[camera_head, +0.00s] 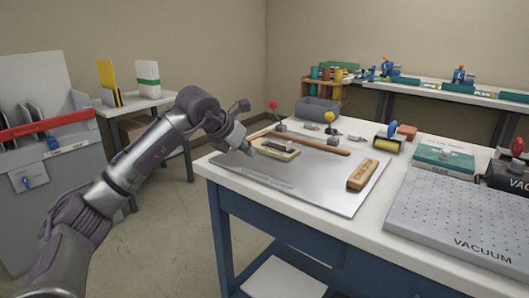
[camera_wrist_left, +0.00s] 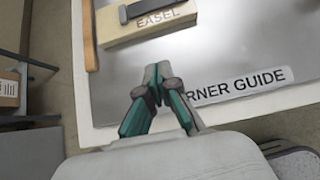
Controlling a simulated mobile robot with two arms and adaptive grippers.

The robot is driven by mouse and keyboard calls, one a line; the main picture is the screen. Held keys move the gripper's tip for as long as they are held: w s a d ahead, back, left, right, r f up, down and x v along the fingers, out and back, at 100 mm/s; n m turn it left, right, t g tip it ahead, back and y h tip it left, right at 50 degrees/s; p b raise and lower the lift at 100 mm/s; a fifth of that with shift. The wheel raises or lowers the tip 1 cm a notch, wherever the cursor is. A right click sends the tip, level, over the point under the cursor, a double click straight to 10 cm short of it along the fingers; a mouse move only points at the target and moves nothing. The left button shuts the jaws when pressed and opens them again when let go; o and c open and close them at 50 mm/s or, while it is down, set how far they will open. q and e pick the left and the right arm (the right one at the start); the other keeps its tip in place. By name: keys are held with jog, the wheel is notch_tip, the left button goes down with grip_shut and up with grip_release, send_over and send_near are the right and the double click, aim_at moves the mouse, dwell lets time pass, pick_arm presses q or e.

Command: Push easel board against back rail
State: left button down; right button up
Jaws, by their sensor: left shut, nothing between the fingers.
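The easel board (camera_head: 278,151) is a flat cream block with a dark grip on top. It lies on the metal plate, and its face reads EASEL in the left wrist view (camera_wrist_left: 150,25). The brown wooden back rail (camera_head: 320,146) runs behind it; I cannot tell whether they touch. A shorter wooden side rail (camera_head: 261,132) lies at the left, also in the left wrist view (camera_wrist_left: 89,38). My left gripper (camera_head: 249,151) is shut and empty, just in front of the board's left part; its fingertips (camera_wrist_left: 157,74) appear apart from the board. My right gripper is not in view.
The metal plate (camera_head: 310,185) carries a loose wooden block (camera_head: 370,174) at right. Red (camera_head: 273,105) and yellow (camera_head: 329,117) knobs stand behind the rail, near a grey bin (camera_head: 318,110). A vacuum board (camera_head: 450,220) fills the table's right. The plate's middle is clear.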

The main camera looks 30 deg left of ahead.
aim_at(269, 154)
pick_arm(q)
jog(key=x, duration=0.4)
jog(key=shift+w+d+f, duration=0.1)
jog(key=shift+f, duration=0.05)
jog(key=w, duration=0.3)
jog(key=shift+w+d, duration=0.1)
jog(key=shift+w, duration=0.4)
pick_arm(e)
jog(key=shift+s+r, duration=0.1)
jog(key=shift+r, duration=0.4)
